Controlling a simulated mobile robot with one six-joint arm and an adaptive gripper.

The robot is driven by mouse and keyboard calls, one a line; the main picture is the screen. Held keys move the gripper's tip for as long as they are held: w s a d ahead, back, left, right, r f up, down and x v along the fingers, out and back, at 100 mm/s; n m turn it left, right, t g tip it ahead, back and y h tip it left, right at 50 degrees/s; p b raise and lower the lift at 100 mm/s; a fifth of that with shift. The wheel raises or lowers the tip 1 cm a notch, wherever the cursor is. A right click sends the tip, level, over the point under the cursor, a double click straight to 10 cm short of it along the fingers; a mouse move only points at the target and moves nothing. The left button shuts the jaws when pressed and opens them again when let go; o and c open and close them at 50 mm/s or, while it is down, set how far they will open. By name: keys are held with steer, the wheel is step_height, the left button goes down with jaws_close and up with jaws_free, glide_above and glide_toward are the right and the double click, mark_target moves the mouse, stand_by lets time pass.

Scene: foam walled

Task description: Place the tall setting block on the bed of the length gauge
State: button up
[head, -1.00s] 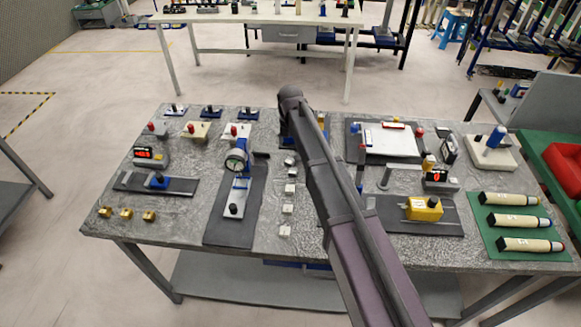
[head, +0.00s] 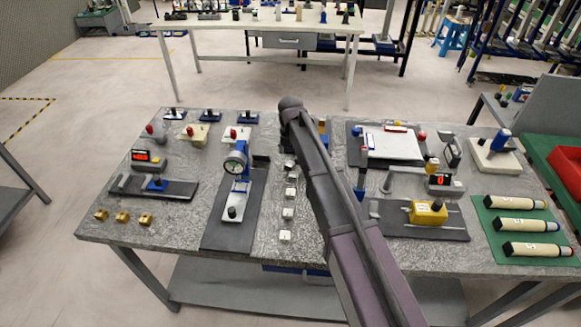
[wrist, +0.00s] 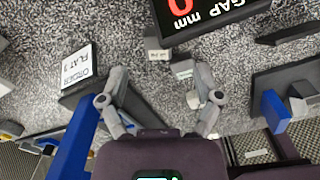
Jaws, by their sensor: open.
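My gripper (wrist: 160,92) shows in the wrist view, its two fingers apart with nothing held between them. Small pale blocks with labels lie beyond and between the fingertips: one block (wrist: 157,50) and another block (wrist: 183,68). In the head view a column of small blocks, such as this block (head: 290,193), stands left of my arm. I cannot tell which is the tall setting block. A grey bed with a blue slide (head: 157,184), beside a red display (head: 148,156), lies at the left and may be the length gauge. My arm hides the gripper in the head view.
A dial gauge stand (head: 235,165) is left of the blocks. A yellow block (head: 428,212) sits on a dark bed at the right. The wrist view shows a GAP display (wrist: 195,12) and an ORDER FLAT 3 card (wrist: 77,68). A green mat (head: 485,232) holds labelled cylinders.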

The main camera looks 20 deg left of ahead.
mark_target(290, 164)
steer(key=shift+a+f+b, duration=0.1)
steer(key=shift+f+b, duration=2.35)
steer(key=shift+f, duration=0.1)
jaws_close()
